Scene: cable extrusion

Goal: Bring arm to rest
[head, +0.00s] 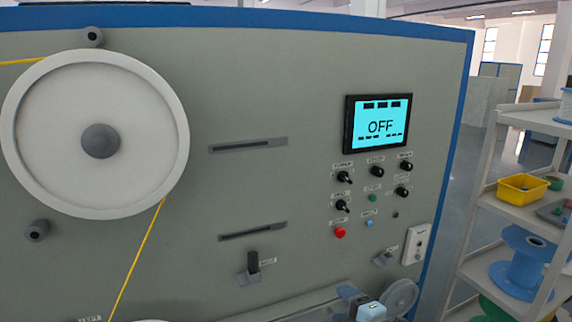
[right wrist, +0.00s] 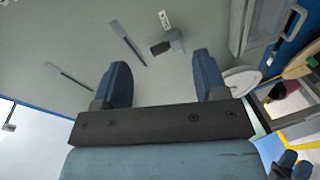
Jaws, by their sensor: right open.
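My right gripper (head: 360,302) shows at the bottom of the head view, in front of the lower part of the grey machine panel (head: 260,90). In the right wrist view my right gripper (right wrist: 162,72) has its two blue fingers spread wide with nothing between them. The panel lies beyond the fingers, apart from them as far as I can tell. The screen (head: 379,124) on the panel reads OFF.
A large white wheel (head: 60,130) with a yellow cable (head: 137,258) is on the panel's left. Knobs and a red button (head: 340,232) sit below the screen. A shelf rack (head: 487,203) at right holds a yellow bin (head: 522,190) and a blue spool (head: 522,264).

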